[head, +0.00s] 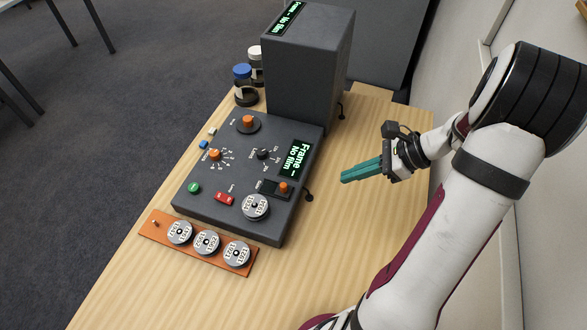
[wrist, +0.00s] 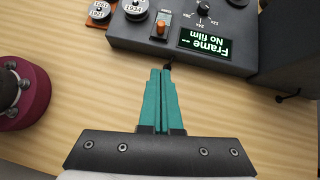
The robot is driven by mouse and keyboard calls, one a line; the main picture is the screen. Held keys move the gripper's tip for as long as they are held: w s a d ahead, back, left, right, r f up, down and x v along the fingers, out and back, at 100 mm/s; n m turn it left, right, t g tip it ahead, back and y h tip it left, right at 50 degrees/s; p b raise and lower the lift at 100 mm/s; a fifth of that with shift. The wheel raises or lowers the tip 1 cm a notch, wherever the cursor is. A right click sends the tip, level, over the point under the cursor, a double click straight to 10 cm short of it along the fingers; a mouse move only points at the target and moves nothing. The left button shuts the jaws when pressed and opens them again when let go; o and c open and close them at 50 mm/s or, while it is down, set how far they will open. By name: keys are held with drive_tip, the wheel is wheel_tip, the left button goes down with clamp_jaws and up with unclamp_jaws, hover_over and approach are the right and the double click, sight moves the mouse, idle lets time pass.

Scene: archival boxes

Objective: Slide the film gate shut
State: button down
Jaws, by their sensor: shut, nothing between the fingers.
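The film gate (head: 270,186) is a small dark slot with an orange knob (head: 283,187) at its right end, near the right edge of the grey machine's panel (head: 225,190). In the wrist view the orange knob (wrist: 160,29) stands at the near end of the slot, beside the display. My gripper (head: 343,179) has teal fingers, shut and empty, to the right of the machine and apart from it. In the wrist view the fingertips (wrist: 160,72) point toward the machine's near edge, roughly in line with the knob.
A reel marked 1934 (head: 256,206) sits beside the gate. The display (head: 294,159) reads "Frame -- No film". An orange rack (head: 150,229) holds several reels. A tall grey box (head: 305,75) and jars (head: 243,85) stand behind. Bare wood table (head: 335,225) lies right of the machine.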

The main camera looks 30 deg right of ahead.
sight(287, 190)
drive_tip(key=x, duration=1)
drive_tip(key=shift+r, duration=0.1)
drive_tip(key=w+a, duration=0.2)
drive_tip(key=a, duration=0.1)
drive_tip(key=shift+w+a, duration=0.2)
drive_tip(key=shift+w+a, duration=1.65)
drive_tip(key=s+d+f+v, duration=0.1)
drive_tip(key=d+f+v, duration=0.1)
drive_tip(key=v, duration=1.1)
drive_tip(key=shift+f, duration=0.15)
